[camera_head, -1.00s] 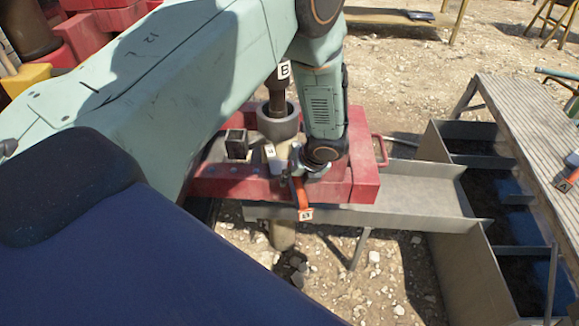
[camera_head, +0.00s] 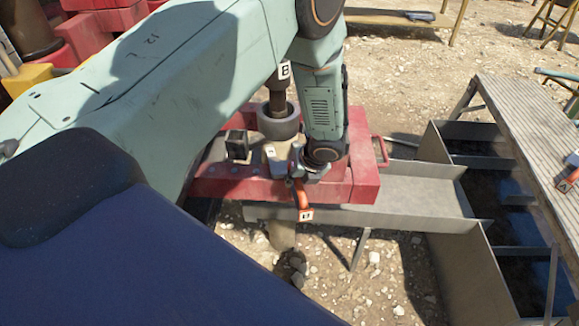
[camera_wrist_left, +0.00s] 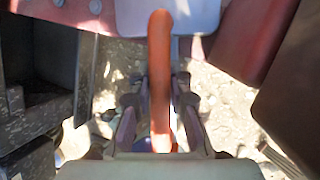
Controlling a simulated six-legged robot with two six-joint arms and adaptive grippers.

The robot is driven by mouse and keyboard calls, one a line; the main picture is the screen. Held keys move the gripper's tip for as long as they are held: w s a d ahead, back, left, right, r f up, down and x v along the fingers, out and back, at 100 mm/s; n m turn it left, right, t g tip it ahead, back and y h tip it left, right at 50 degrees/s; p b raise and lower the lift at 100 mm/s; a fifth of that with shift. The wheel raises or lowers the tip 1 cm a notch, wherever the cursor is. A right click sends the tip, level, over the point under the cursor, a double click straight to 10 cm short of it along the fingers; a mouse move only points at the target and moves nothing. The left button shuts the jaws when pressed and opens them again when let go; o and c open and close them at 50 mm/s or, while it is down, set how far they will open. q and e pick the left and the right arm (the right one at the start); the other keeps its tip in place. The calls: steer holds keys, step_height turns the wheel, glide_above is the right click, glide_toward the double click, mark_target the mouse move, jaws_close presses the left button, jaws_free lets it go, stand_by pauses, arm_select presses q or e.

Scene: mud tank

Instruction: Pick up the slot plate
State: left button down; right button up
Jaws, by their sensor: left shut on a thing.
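My left gripper (camera_head: 306,172) is beside the front of a red frame and is shut on the orange handle of the slot plate (camera_head: 303,196). A small label marked B hangs at the handle's lower end. In the left wrist view the orange handle (camera_wrist_left: 161,85) runs between the two fingers of my left gripper (camera_wrist_left: 160,115), toward a pale plate at the top. How far the plate sits in the frame is hidden by the gripper and arm. My right gripper is not in view.
The red frame (camera_head: 365,185) bears a grey round pipe collar (camera_head: 278,122). A metal chute (camera_head: 400,215) leads right to a divided metal tank (camera_head: 470,255). A grey bench (camera_head: 520,125) stands at the right. Open gravel lies behind.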

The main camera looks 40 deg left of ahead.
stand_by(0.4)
arm_select(q)
steer(key=shift+w, duration=0.25)
steer(key=shift+r, duration=0.6)
step_height(320, 180, up, 17)
steer(key=t, duration=0.1)
steer(key=s+d+f+t+b, duration=0.1)
steer(key=s+f+b, duration=0.2)
steer(key=s+b, duration=0.1)
steer(key=shift+s+d+f+m, duration=0.2)
steer(key=shift+d+f+m, duration=0.1)
steer(key=shift+f, duration=0.1)
steer(key=shift+w+a, duration=0.1)
stand_by(0.4)
steer(key=shift+f+b, duration=0.1)
steer(key=shift+b, duration=0.2)
